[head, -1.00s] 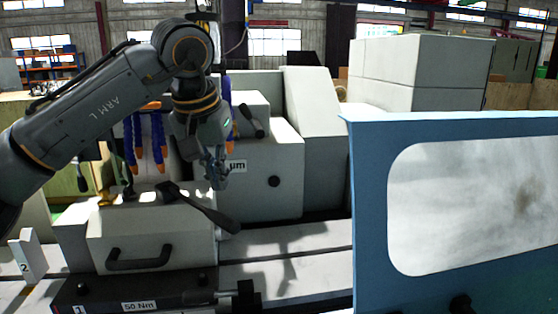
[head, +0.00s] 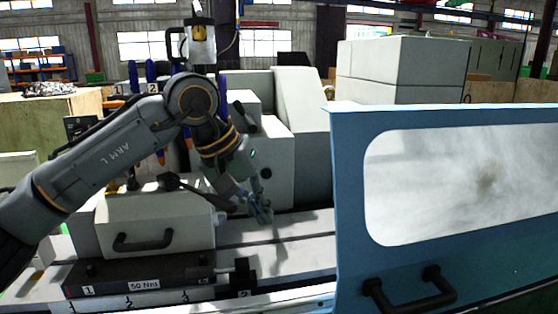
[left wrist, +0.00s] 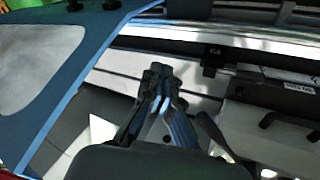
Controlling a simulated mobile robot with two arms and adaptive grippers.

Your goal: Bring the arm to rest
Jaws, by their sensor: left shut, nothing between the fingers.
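My left arm (head: 100,165) comes in from the left in the head view, bent at the elbow. Its gripper (head: 262,212) points down and to the right over the pale machine table (head: 295,245). The gripper is shut and empty. In the left wrist view its fingers (left wrist: 158,80) meet above the table, and nothing shows between them. The grey headstock block with a black handle (head: 160,225) stands left of the gripper in the head view. My right gripper is in neither view.
A blue door with a window (head: 345,215) stands close on the right of the gripper. A black lever (head: 190,190) and the grey machine housing (head: 300,130) are near it. A labelled dark block (head: 140,285) lies in front. Open space lies above the arm.

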